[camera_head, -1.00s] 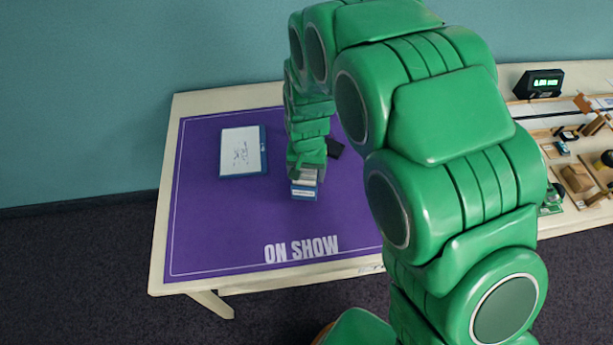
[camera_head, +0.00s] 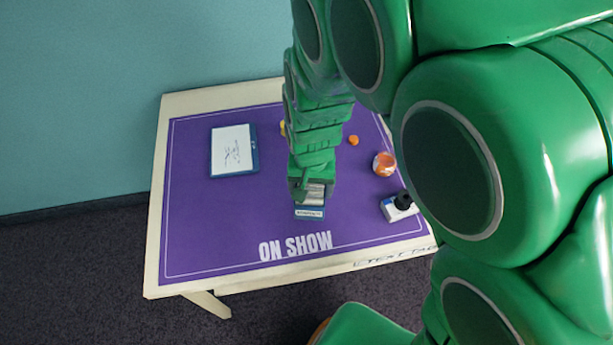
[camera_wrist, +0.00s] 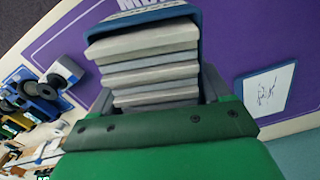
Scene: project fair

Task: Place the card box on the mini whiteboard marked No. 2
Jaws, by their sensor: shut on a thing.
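My gripper (camera_head: 312,196) is shut on the card box (camera_head: 310,213), a blue box with a white label. A mini whiteboard (camera_head: 234,150) with a blue edge and dark scribbles lies on the mat's left, behind and left of my gripper. The whiteboard (camera_wrist: 267,90) also shows at the right of the wrist view. Its number is not legible. The fingertips are largely hidden.
The purple mat (camera_head: 200,225) covers a pale table (camera_head: 157,240). Right of my gripper are a round orange thing (camera_head: 384,163), a small orange thing (camera_head: 353,140) and a blue-and-white box (camera_head: 398,208) with a black top. The mat's left front is bare.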

